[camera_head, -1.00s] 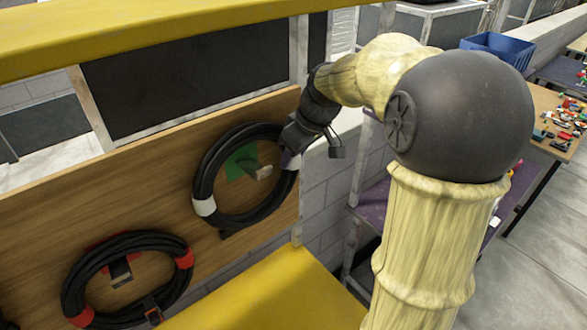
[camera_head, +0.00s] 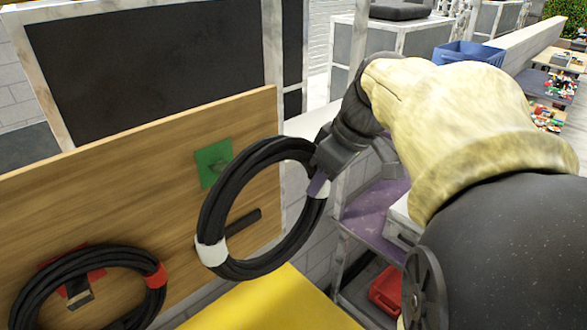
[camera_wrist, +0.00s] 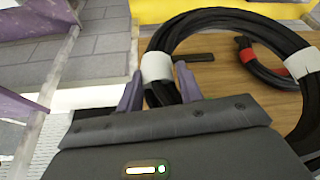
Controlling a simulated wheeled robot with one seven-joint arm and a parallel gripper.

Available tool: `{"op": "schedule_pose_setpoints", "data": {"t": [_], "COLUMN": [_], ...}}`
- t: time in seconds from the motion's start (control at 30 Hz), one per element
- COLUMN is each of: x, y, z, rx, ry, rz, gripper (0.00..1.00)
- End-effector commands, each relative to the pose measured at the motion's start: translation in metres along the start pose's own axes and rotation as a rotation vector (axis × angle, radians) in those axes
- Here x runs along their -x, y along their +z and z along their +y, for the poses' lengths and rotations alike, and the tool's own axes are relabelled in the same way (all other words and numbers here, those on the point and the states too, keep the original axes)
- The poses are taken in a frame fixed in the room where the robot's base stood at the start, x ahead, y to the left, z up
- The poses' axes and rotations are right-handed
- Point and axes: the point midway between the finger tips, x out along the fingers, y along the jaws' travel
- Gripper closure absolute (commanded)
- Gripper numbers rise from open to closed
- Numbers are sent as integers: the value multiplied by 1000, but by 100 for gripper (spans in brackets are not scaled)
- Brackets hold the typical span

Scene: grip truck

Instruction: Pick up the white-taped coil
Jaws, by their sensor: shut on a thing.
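The white-taped coil (camera_head: 206,222) is a black ring of cable with white tape bands. It hangs from my gripper (camera_head: 319,184), apart from the wooden board, with the green hook plate (camera_head: 213,162) behind its upper left. In the wrist view, my gripper (camera_wrist: 158,92) has its purple fingers on either side of the coil (camera_wrist: 157,67) by a white tape band, shut on it. The red-taped coil (camera_head: 85,257) hangs on a red mount at the lower left of the board; it also shows in the wrist view (camera_wrist: 263,72).
The wooden board (camera_head: 110,182) stands upright behind the coil. A yellow surface (camera_head: 270,305) lies below. Purple shelves (camera_head: 372,214) with a red box (camera_head: 387,288) stand to the right. A blue bin (camera_head: 468,54) sits farther back.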

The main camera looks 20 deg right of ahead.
Motion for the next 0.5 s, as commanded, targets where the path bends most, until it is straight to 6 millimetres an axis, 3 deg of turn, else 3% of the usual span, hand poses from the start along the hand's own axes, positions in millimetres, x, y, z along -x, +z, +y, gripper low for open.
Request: {"op": "schedule_pose_setpoints", "data": {"t": [0.2, 0.5], "x": [14, 21], "y": [34, 48], "z": [-8, -11], "rx": [-2, -1], "ry": [2, 0], "rz": [4, 4], "gripper": [100, 100]}}
